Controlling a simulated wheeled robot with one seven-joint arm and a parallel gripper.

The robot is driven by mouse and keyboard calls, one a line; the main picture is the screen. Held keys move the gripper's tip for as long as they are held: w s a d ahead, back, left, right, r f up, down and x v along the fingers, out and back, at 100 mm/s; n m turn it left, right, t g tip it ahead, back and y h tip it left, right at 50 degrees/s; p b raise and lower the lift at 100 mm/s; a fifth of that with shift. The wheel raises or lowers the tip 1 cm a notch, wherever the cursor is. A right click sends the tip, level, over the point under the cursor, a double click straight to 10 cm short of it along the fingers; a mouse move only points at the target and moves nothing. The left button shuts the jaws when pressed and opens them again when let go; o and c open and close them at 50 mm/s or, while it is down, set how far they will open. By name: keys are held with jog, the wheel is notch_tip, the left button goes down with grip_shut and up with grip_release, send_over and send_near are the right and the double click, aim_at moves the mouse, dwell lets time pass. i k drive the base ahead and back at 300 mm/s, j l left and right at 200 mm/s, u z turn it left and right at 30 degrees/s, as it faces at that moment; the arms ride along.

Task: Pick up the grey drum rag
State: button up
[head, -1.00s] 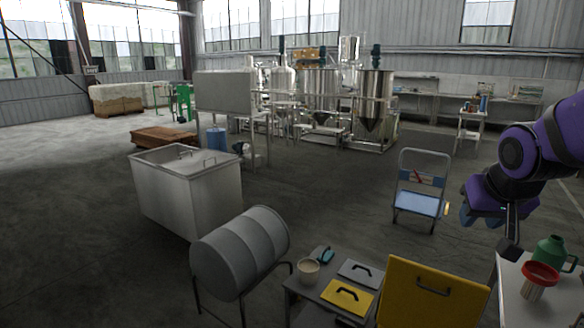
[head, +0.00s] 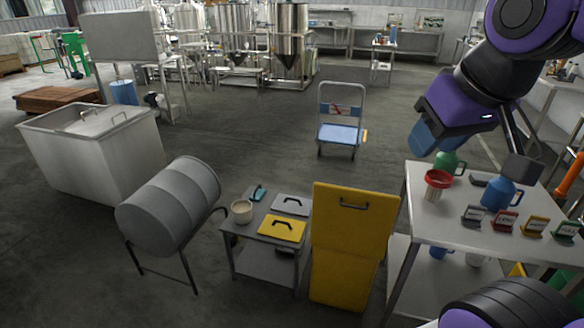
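I cannot make out a grey drum rag in the head view. A grey ribbed drum (head: 168,205) lies on its side on a dark stand at the lower left, and no cloth shows clearly on it. My gripper (head: 432,138) is at the upper right, at the end of my purple and black arm, in front of the white table's far end. It is well to the right of the drum.
A low grey cart (head: 262,262) holds a beige bowl (head: 242,211), a grey lid (head: 290,205) and a yellow lid (head: 282,229). The white table (head: 440,215) carries jugs and small signs. A blue trolley (head: 341,134) stands on open floor.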

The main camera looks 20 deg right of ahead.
aim_at(474, 179)
jog(key=z, duration=1.6)
